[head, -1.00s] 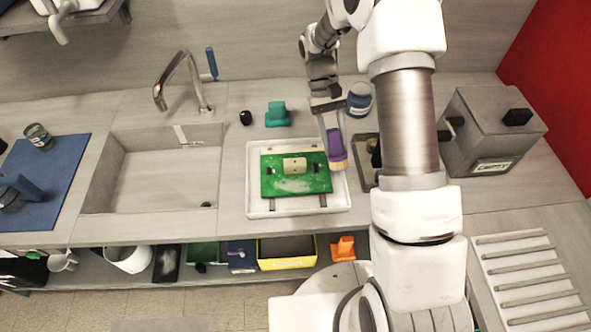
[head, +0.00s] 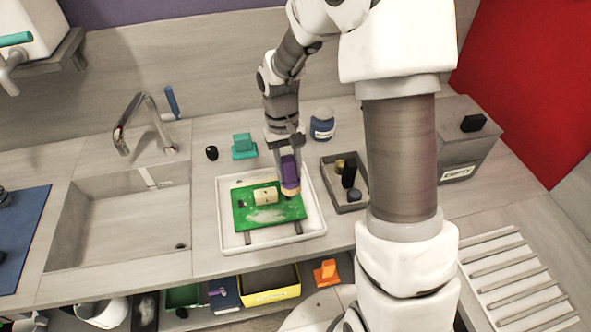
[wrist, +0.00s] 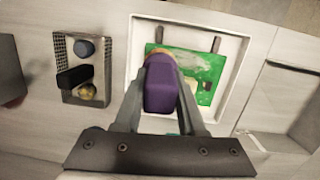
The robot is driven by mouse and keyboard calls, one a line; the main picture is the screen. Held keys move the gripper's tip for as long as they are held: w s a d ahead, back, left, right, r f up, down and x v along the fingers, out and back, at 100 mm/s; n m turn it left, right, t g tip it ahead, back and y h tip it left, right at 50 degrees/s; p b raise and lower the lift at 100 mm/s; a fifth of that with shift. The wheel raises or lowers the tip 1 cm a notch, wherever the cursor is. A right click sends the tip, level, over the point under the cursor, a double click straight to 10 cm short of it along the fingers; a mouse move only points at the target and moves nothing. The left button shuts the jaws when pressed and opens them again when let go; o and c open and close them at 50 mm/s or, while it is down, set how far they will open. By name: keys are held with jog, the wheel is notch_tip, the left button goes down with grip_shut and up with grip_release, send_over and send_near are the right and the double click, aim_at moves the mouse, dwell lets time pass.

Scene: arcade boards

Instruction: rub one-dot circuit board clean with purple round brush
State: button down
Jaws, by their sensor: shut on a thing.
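The green circuit board (head: 272,215) lies in a white tray (head: 231,242) on the counter, with a cream block on it and a pale smear on its near part. Its dot marking is too small to read surely. My gripper (head: 287,163) is shut on the purple round brush (head: 291,177), held with its tan bristle end down at the board's right edge. In the wrist view the brush (wrist: 160,88) sits between both fingers and covers part of the board (wrist: 205,68). Whether the bristles touch the board I cannot tell.
A small grey tray (head: 329,159) with dark and brass items stands right of the white tray. A blue jar (head: 322,124), a teal brush (head: 243,147) and a small black item (head: 211,153) stand behind. The sink (head: 120,220) is at left, a grey bin (head: 462,150) at right.

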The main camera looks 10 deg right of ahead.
aim_at(285, 183)
jog(key=shift+s+a+r+t+y, duration=0.35)
jog(key=shift+a+r+t, duration=0.2)
jog(key=shift+t, duration=0.45)
jog(key=shift+f+b, duration=2)
jog(key=shift+f, duration=0.55)
jog(key=shift+w+r+p, duration=0.1)
jog(key=shift+r+p, duration=0.1)
jog(key=shift+p, duration=0.2)
